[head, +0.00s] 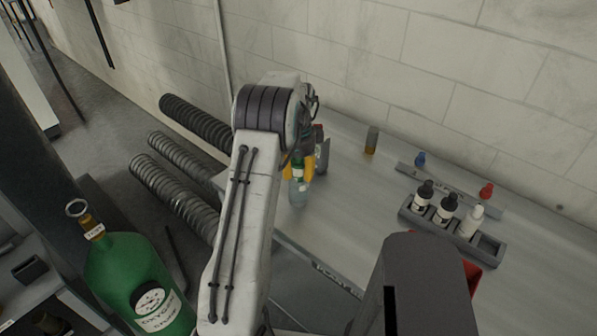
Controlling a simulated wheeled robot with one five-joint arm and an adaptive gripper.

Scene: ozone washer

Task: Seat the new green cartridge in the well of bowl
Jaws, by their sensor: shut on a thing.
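My gripper (307,166), with yellow fingers, is at the middle of the head view, partly behind my own wrist. It is shut on a small upright thing with a dark green upper part (297,160), which I take for the green cartridge. No well can be made out.
A grey bench (345,205) runs along the tiled wall. A rack (445,241) of dropper bottles stands at right. An amber vial (371,140) stands at the back. A green oxygen cylinder (130,275) and ribbed hoses (175,195) are at left. Bare bench lies between gripper and rack.

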